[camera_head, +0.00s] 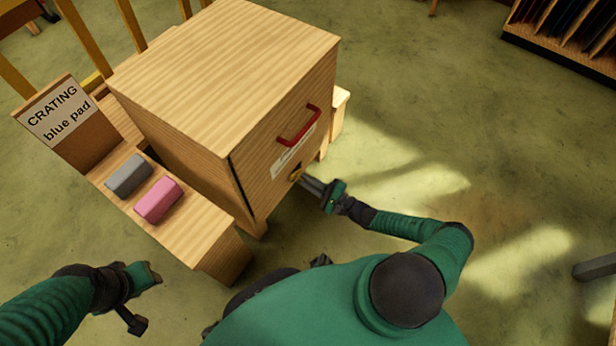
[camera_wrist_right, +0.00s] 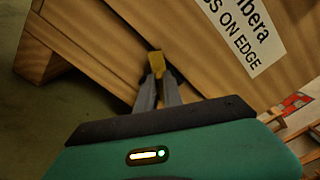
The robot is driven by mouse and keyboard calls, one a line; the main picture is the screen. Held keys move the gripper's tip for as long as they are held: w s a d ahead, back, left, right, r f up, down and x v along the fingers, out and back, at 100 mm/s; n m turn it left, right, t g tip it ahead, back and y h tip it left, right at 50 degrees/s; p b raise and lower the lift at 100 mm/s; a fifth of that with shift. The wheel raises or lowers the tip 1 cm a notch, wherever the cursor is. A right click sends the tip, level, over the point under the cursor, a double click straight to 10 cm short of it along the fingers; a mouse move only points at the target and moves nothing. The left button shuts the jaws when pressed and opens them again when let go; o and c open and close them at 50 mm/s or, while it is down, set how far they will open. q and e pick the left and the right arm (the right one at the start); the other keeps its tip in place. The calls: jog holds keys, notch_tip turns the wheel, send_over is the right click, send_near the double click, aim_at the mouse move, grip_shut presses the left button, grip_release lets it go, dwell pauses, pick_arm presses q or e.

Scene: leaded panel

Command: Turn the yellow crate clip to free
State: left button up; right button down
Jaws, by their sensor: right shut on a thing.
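The yellow crate clip (camera_head: 296,175) sits on the front face of the wooden crate (camera_head: 230,70), below a red handle (camera_head: 299,125) and a white label. In the right wrist view the clip (camera_wrist_right: 155,62) stands between the fingertips. My right gripper (camera_head: 302,180) is shut on the clip; its fingers (camera_wrist_right: 159,80) hide the clip's lower part. The clip's exact turn is hard to tell. My left gripper (camera_head: 150,275) is at the lower left, away from the crate; its jaw opening is not clear.
A low wooden bench (camera_head: 190,220) left of the crate holds a grey pad (camera_head: 129,175) and a pink pad (camera_head: 158,199). A sign (camera_head: 58,112) reading "CRATING blue pad" stands behind them. A rack (camera_head: 565,35) is at the far right. The floor right of the crate is clear.

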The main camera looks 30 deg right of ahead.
jog(key=shift+s+a+f+n+p, duration=0.1)
jog(key=shift+f+n+p, duration=0.15)
jog(key=shift+n, duration=0.9)
jog(key=shift+a+f+n+p, duration=0.15)
jog(key=shift+f+n, duration=0.05)
jog(key=shift+n, duration=0.9)
jog(key=shift+s+a+f+n+p, duration=0.1)
jog(key=shift+f+n+p, duration=0.15)
jog(key=shift+n, duration=0.9)
jog(key=c, duration=1.5)
grip_release()
jog(key=shift+w, duration=0.1)
jog(key=shift+d, duration=0.1)
jog(key=p+v, duration=0.4)
jog(key=v, duration=1.3)
